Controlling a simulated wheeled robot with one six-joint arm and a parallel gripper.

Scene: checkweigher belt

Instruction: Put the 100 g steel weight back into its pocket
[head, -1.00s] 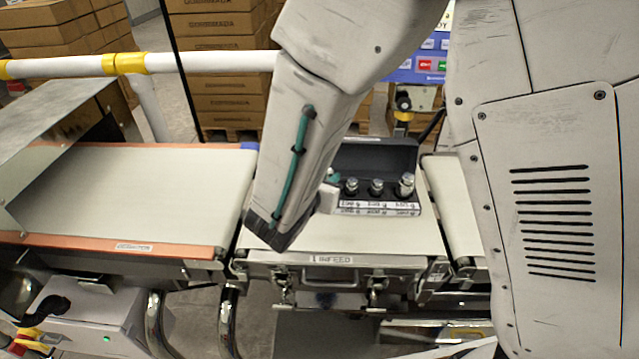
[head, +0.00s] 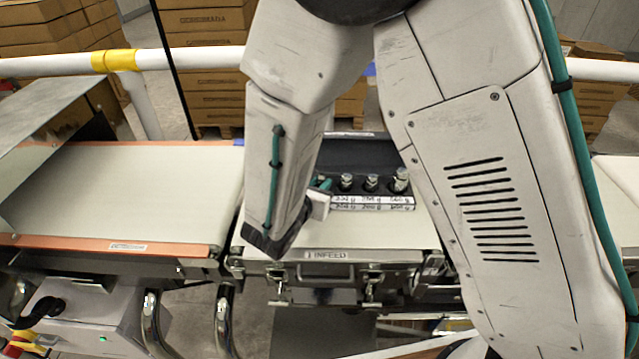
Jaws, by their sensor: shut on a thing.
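The dark weight case (head: 350,150) stands open on the infeed belt, with a white label strip along its front. Three knobbed steel weights (head: 371,183) stand upright in its visible pockets. The left part of the case is hidden behind my arm. My gripper (head: 322,192) shows only in part, as a pale piece and a teal bit at the case's left end. It is shut, but its fingertips and the 100 g steel weight it holds are hidden, so I cannot tell how the weight sits over its pocket.
The infeed belt (head: 390,232) is bare in front of the case. A wide belt (head: 130,190) with orange edges lies empty to the left, next to a metal hood (head: 50,120). A white rail (head: 200,58) runs behind, with stacked cartons (head: 205,20) beyond.

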